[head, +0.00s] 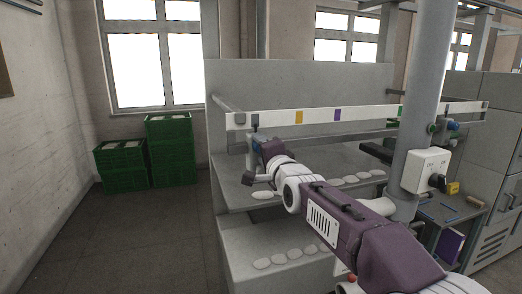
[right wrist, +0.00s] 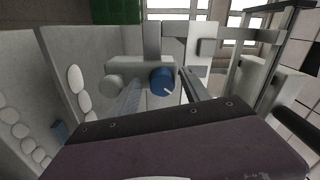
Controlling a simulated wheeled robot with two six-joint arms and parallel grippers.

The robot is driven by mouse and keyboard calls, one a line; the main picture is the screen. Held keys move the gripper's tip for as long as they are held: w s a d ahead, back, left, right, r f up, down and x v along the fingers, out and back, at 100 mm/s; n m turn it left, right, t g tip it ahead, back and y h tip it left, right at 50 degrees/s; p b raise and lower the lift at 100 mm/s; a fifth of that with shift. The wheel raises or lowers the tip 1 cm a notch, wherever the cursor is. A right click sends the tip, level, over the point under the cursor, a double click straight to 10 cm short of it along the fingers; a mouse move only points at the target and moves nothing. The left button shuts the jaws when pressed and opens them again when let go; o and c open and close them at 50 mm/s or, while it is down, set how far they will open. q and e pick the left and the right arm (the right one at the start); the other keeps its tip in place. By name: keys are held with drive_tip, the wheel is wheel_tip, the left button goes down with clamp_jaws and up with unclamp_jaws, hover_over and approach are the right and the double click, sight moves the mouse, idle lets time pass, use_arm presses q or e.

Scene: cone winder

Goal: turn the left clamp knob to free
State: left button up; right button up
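The left clamp knob is a blue round knob (right wrist: 162,80) with a white mark pointing to the lower right, on a grey clamp at the left end of the machine. In the head view a small bit of blue (head: 255,146) shows there, mostly hidden by my right gripper (head: 260,150). In the right wrist view my right gripper (right wrist: 160,88) has its two fingers apart, one on each side of the knob. A gap shows between fingers and knob; I cannot tell how deep the knob sits between them. My left gripper is out of view.
A white rail (head: 360,114) with coloured marks runs above the grey machine ledge. Pale discs (head: 350,180) line the ledges. A grey post (head: 424,80) with a switch box (head: 426,170) stands right. Green crates (head: 170,150) stand at the left; the floor before them is clear.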

drive_tip(key=shift+s+r, duration=0.1)
drive_tip(key=shift+s, duration=0.1)
drive_tip(key=b+v, duration=0.3)
drive_tip(key=v, duration=0.6)
